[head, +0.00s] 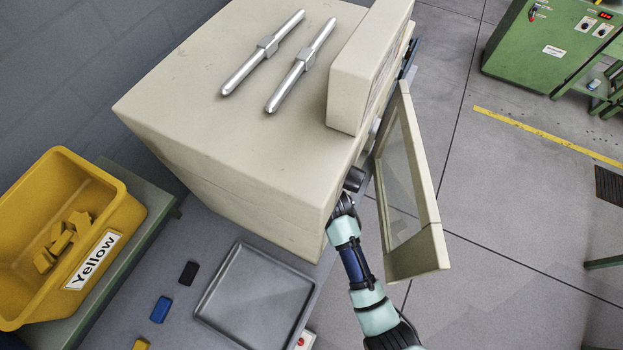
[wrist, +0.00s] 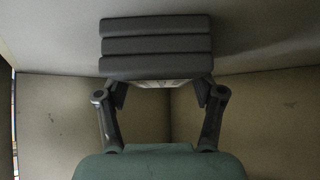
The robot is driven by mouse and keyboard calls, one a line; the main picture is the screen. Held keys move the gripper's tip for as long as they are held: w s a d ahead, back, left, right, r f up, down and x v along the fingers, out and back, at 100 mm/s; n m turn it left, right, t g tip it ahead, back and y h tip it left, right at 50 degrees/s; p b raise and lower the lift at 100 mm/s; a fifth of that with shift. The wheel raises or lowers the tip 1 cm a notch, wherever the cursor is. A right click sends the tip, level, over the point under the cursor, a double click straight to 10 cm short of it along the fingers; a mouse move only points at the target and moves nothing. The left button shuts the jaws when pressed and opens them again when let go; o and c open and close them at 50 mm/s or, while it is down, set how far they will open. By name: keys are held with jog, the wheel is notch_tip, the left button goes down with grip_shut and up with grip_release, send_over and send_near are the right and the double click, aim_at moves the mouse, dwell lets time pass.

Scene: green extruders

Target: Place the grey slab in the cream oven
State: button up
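The cream oven (head: 235,120) stands in the middle of the head view with its windowed door (head: 428,215) swung open on the right. My gripper (wrist: 160,92) is inside the oven, so its fingers are hidden in the head view. In the wrist view the grey slab (wrist: 156,46), dark with lengthwise grooves, lies across the fingertips. The two fingers angle inward against its lower side and appear shut on it. The slab overlaps the fingertips, so their contact is partly hidden. Whether the slab touches an oven surface cannot be told.
Two metal bars (head: 263,52) lie on top of the oven. A grey tray (head: 255,300), a black block (head: 188,272) and a blue block (head: 160,309) are on the table in front. A yellow bin (head: 22,285) holds yellow pieces at left. The open door stands close beside my arm.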

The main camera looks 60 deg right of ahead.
jog(key=shift+o, duration=0.9)
jog(key=shift+r, duration=0.2)
jog(key=p+v, duration=0.3)
jog(key=v, duration=0.9)
jog(key=shift+p, duration=0.3)
jog(key=shift+a+f, duration=0.1)
jog(key=shift+f, duration=0.1)
